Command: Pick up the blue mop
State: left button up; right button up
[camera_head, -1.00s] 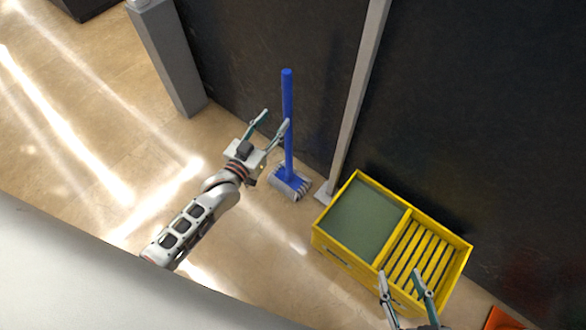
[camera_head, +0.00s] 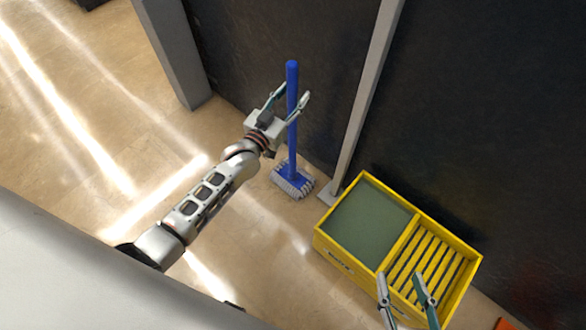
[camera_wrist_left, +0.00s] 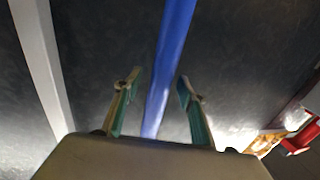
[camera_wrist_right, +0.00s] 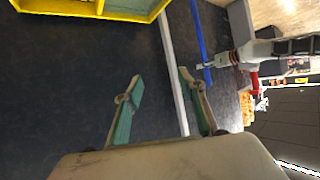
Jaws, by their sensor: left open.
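The blue mop (camera_head: 292,130) stands upright against the dark wall, its grey-white head on the floor. My left gripper (camera_head: 291,94) is open, with its fingers on either side of the mop's handle. In the left wrist view the handle (camera_wrist_left: 170,70) runs between the two fingertips (camera_wrist_left: 158,80), with a gap to each finger. The handle also shows in the right wrist view (camera_wrist_right: 199,40). My right gripper (camera_head: 404,282) is open and empty over the yellow crate's near side; its spread fingers show in the right wrist view (camera_wrist_right: 158,84).
A yellow crate (camera_head: 338,254) with a green-grey panel and yellow slats stands right of the mop. A grey post (camera_head: 366,95) rises between them, and a grey pillar (camera_head: 175,55) stands to the left.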

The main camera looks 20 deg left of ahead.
pick_arm(q)
grip_shut()
jog(key=shift+r, duration=0.2)
